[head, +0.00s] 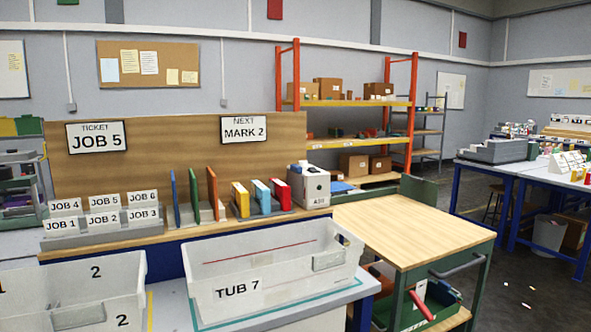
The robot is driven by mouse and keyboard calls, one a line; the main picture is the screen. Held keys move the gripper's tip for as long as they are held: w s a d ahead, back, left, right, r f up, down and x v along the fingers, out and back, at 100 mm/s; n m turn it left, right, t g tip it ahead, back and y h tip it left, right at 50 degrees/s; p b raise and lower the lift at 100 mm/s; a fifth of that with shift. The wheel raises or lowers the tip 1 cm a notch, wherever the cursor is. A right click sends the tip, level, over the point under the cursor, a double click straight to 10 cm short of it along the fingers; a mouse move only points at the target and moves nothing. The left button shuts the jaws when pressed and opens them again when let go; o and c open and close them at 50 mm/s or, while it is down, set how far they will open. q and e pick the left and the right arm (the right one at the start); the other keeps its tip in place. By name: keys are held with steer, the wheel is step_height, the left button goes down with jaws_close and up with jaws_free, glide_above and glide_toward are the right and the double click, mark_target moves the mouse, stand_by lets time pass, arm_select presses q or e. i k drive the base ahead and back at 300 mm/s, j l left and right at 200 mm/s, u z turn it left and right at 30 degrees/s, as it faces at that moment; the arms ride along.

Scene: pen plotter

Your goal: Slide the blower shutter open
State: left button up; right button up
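No blower or shutter that I can make out shows in the head view. Neither of my grippers is in view, and no arm of mine shows. A white boxy item marked A30 (310,187) stands at the right end of the workbench shelf; I cannot tell what it is.
A white tub marked TUB 7 (272,274) and another marked 2 (68,292) stand in front. A wooden-topped cart (405,229) is to their right. Job card holders (104,221) and coloured upright pieces line the bench. Open floor (535,285) lies at right.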

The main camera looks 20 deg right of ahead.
mark_target(294, 180)
steer(key=l+z, duration=0.1)
steer(key=z, duration=0.35)
steer(key=i+l+z, duration=0.2)
steer(key=l+z, duration=0.15)
steer(key=i+l+z, duration=0.3)
